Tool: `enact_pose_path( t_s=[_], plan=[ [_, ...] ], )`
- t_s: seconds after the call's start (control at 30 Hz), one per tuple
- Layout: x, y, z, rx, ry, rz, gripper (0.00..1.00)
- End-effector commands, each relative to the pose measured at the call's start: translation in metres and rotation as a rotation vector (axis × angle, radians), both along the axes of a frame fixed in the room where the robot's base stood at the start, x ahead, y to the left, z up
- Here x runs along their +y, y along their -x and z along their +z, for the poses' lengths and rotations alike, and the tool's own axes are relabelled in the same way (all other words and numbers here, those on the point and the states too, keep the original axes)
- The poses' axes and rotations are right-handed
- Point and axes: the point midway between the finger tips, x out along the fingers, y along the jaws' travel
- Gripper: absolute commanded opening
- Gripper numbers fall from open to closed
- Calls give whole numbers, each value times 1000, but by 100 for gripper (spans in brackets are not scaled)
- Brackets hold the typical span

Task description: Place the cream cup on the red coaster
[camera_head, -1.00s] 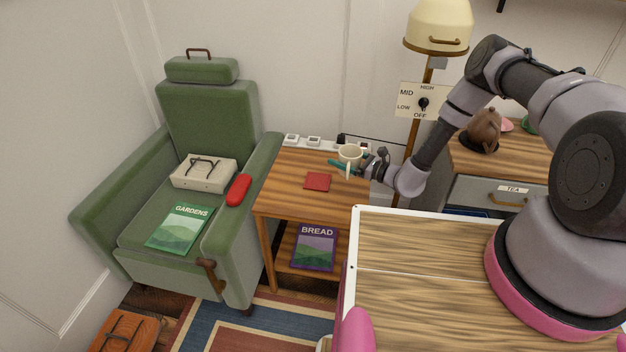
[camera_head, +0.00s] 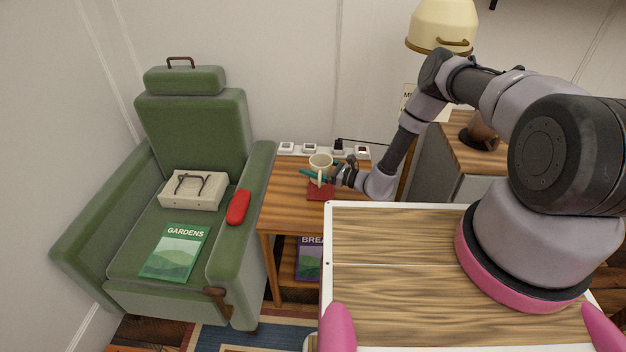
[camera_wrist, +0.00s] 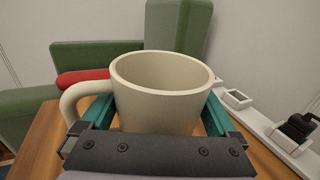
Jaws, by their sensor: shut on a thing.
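The cream cup (camera_head: 320,163) is upright between the teal fingers of my gripper (camera_head: 318,176) in the head view. In the wrist view the cup (camera_wrist: 163,92) fills the middle, its handle to the left, with a teal finger on each side of it; my gripper (camera_wrist: 160,125) is shut on it. The red coaster (camera_head: 319,194) lies on the small wooden side table (camera_head: 285,205). In the head view the cup and fingers overlap the coaster's far part. I cannot tell the gap between cup and coaster. The coaster is hidden in the wrist view.
A row of white sockets (camera_head: 310,149) runs along the table's back edge. A green armchair (camera_head: 200,125) stands close on the left, with a red object (camera_head: 238,207) on its arm side. A lamp (camera_head: 441,28) stands behind my arm. The table's left front is clear.

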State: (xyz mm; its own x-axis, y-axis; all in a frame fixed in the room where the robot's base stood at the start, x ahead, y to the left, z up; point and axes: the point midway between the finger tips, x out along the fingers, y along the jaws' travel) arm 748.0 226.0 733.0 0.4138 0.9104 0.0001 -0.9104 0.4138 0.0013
Motion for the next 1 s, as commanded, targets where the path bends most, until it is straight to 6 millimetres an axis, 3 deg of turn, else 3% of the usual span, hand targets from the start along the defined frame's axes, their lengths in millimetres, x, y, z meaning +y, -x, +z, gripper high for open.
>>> enact_pose_path(
  t_s=[0.4,0.8,0.83,1.0],
  plan=[
    [0,0,-49,-1,0,0,20],
    [0,0,-54,-1,0,-1,20],
    [0,0,-54,-1,0,0,100],
    [0,0,-54,-1,0,0,100]
  ],
)
